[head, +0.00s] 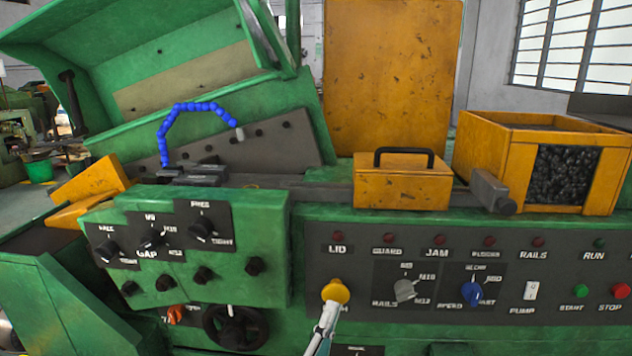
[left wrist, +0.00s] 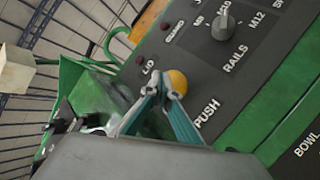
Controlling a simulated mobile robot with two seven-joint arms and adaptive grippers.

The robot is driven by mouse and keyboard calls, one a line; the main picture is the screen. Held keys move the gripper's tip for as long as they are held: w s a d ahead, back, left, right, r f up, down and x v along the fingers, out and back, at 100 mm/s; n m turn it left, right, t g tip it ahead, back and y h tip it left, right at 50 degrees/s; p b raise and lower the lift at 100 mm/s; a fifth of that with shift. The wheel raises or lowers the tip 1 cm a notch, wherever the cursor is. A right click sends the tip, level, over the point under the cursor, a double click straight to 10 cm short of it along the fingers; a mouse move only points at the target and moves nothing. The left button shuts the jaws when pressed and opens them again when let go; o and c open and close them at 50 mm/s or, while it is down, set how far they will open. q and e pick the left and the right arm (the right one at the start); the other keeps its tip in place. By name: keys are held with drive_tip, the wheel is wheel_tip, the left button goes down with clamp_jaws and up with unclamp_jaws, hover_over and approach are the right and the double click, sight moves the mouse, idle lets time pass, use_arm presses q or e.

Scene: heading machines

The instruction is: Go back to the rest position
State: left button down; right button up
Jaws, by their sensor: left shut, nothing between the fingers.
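My left gripper (head: 330,308) reaches up from the bottom middle of the head view to the front panel of the green machine (head: 440,222). Its tips are at the yellow push button (head: 336,290), below the LID lamp. The left wrist view shows the fingers (left wrist: 164,82) shut and empty, their tips beside the yellow button (left wrist: 178,80) above the word PUSH. I cannot tell whether they touch it. My right gripper is not in view.
The dark panel carries a grey RAILS selector (head: 404,290), a blue SPEED knob (head: 473,293) and a white PUMP switch (head: 530,291). A green control box (head: 270,230) juts out at left. Above stand a yellow lid box (head: 400,190) and a yellow bin (head: 486,150) of dark parts.

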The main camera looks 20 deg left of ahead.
use_arm(q)
drive_tip(key=s+d+f+m+g+h, duration=0.1)
drive_tip(key=s+f+m+g, duration=0.35)
drive_tip(key=f+m, duration=0.4)
drive_tip(key=s+f+m+g+h, duration=0.1)
drive_tip(key=s+f+m+g, duration=0.35)
drive_tip(key=f, duration=0.65)
drive_tip(key=s+a+f+m+g+y, duration=0.2)
drive_tip(key=s+a+f+m+g, duration=0.2)
drive_tip(key=s+f+m, duration=0.6)
wheel_tip(320, 180, down, 2)
drive_tip(key=shift+s+f+g+y, duration=0.1)
drive_tip(key=shift+s+g+y, duration=0.2)
drive_tip(key=shift+s+g, duration=0.65)
drive_tip(key=shift+w+a, duration=0.1)
drive_tip(key=shift+w, duration=0.2)
